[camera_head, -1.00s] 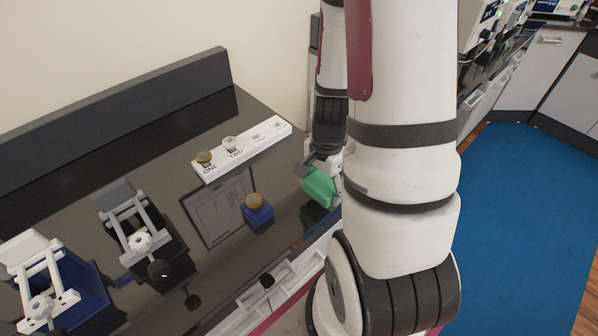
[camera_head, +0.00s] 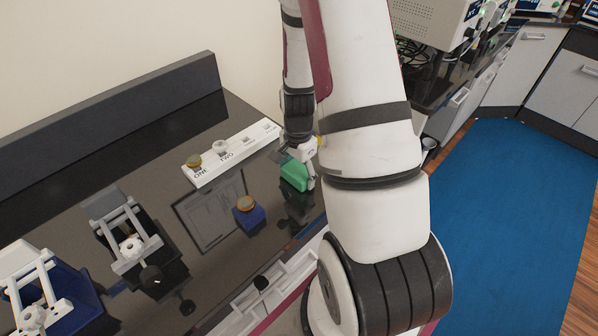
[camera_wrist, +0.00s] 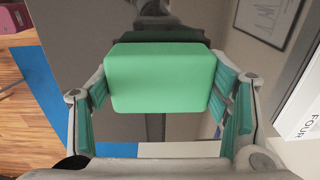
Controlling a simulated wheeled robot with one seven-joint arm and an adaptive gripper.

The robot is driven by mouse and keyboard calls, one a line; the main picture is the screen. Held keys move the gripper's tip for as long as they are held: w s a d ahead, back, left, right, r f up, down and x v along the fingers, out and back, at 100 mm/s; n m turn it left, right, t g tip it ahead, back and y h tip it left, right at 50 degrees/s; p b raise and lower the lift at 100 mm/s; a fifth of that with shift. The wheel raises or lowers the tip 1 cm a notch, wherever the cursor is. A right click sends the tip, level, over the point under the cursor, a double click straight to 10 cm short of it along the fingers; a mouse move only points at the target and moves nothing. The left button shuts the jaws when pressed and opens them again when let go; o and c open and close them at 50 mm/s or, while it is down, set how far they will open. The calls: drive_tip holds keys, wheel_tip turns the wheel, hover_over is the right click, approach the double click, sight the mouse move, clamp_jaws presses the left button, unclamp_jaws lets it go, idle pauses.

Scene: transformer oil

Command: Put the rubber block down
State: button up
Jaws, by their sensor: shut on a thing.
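The green rubber block (camera_head: 294,174) is at the right end of the dark counter in the head view, beside the white numbered rack. My gripper (camera_head: 303,165) is shut on it, with the arm reaching down from above. In the wrist view the block (camera_wrist: 160,78) fills the middle, between the green-padded fingers of my gripper (camera_wrist: 165,100). The block is at or just above the counter top; I cannot tell whether it touches. My arm hides part of the counter's right edge.
A white rack (camera_head: 232,153) labelled ONE and TWO holds small stoppered items. A blue block with an amber top (camera_head: 249,214) stands on the counter near a dark framed sheet (camera_head: 211,211).

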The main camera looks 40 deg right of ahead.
sight(298, 171)
drive_tip(key=shift+f, duration=0.15)
drive_tip(key=o, duration=1.3)
wheel_tip(298, 171, up, 12)
drive_tip(key=b, duration=0.1)
drive_tip(key=a+r+n+t, duration=0.3)
drive_tip(key=a+r+n, duration=0.5)
drive_tip(key=a+r, duration=0.4)
drive_tip(key=shift+s+a+r+n+t, duration=0.4)
drive_tip(key=shift+s+a+r+n, duration=0.95)
drive_tip(key=shift+s+r+n, duration=0.35)
drive_tip(key=shift+s+a+r+n+t, duration=0.4)
drive_tip(key=shift+s+a+r+n, duration=1)
drive_tip(key=shift+s+r+n, duration=0.3)
drive_tip(key=shift+s+a+r+n+t, duration=0.4)
drive_tip(key=shift+s+a+r+n, duration=0.95)
drive_tip(key=shift+s+r+n, duration=0.3)
